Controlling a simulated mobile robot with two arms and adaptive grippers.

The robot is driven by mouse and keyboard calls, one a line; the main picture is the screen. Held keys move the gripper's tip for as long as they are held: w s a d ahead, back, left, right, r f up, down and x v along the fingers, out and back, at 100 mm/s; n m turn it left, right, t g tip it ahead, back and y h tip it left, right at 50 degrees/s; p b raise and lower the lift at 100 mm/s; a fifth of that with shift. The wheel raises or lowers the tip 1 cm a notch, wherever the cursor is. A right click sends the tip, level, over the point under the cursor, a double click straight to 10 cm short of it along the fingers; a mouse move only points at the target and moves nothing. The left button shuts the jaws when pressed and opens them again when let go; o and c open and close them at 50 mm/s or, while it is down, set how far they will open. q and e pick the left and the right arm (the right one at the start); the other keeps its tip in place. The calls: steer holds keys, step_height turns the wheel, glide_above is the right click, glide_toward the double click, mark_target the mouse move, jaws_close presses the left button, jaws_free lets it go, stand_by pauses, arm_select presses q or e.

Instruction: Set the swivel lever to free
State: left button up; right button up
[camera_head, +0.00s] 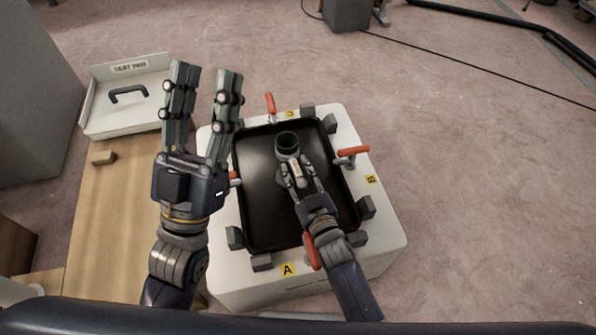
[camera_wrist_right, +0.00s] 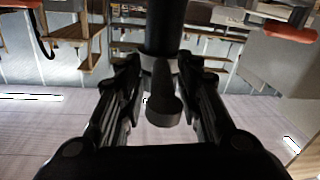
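In the head view a grey round post (camera_head: 287,143) with a dark open top stands on the black tray-like panel. In the right wrist view it shows as a black upright cylinder (camera_wrist_right: 163,25) with a pale collar (camera_wrist_right: 160,63). A dark rounded lever (camera_wrist_right: 163,108) juts from it towards the camera. My right gripper (camera_head: 290,167) is at the post's near side; its fingers (camera_wrist_right: 160,75) stand either side of the lever, with a slight gap visible at left. Any lever marking is unreadable. My left gripper (camera_head: 205,72) is open and empty, raised left of the panel.
The black panel (camera_head: 265,220) sits on a white block (camera_head: 375,240) with grey corner blocks and red-handled clamps, one at right (camera_head: 352,151) and one at the back (camera_head: 270,104). A white labelled tray (camera_head: 110,120) stands on a wooden bench (camera_head: 110,210) at left.

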steer(key=shift+s, duration=0.15)
steer(key=v, duration=1.1)
steer(key=shift+s, duration=0.4)
arm_select(q)
steer(key=shift+c, duration=0.2)
arm_select(e)
steer(key=shift+d, duration=0.15)
